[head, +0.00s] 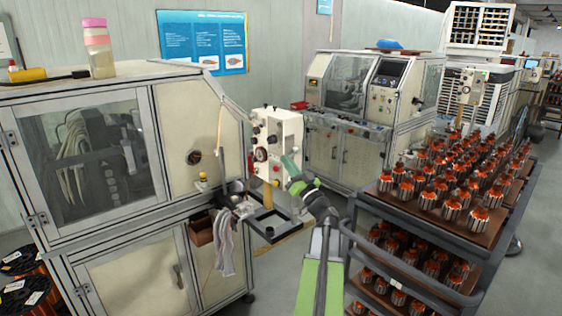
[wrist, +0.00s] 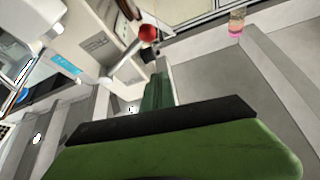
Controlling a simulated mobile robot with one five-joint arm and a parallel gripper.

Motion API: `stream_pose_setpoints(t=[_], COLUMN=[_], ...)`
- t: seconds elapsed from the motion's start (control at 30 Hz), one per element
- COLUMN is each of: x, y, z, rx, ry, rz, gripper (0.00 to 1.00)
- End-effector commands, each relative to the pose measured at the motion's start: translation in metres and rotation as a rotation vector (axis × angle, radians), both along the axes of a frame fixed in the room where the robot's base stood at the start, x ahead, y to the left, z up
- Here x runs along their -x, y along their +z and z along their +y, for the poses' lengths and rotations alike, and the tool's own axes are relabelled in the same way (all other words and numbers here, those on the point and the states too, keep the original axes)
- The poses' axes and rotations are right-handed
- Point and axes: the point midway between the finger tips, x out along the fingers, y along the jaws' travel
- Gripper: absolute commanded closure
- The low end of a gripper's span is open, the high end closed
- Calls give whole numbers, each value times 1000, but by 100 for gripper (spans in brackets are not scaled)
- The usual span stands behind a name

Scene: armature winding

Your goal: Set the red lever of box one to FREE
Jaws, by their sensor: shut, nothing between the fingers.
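An off-white control box (head: 277,138) with knobs and dials stands near the middle of the head view. My gripper (head: 291,164) is at its right side, with its green fingers shut and empty. In the wrist view a lever with a red ball knob (wrist: 149,33) and a pale shaft sticks out beside a labelled white panel (wrist: 98,42). The shut fingers (wrist: 158,92) point toward the lever and sit below the ball in the picture, seemingly apart from it. The lever's setting marks are too small to read.
A black tray (head: 268,226) sits below the control box, in front of the left machine cabinet (head: 195,110). A cart (head: 372,203) loaded with several orange-and-metal armatures stands close to the right of my arm. A similar control box (head: 472,87) stands farther back.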

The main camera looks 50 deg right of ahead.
Motion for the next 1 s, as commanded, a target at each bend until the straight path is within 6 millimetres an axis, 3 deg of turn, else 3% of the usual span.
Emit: stream_pose_setpoints(t=[0.1,0.37,1.0], x=[23,53,54], y=[-20,-35,-35], z=[10,21,24], rx=[0,0,-1], ry=[-1,1,10], rz=[0,0,0], gripper=[100,100,100])
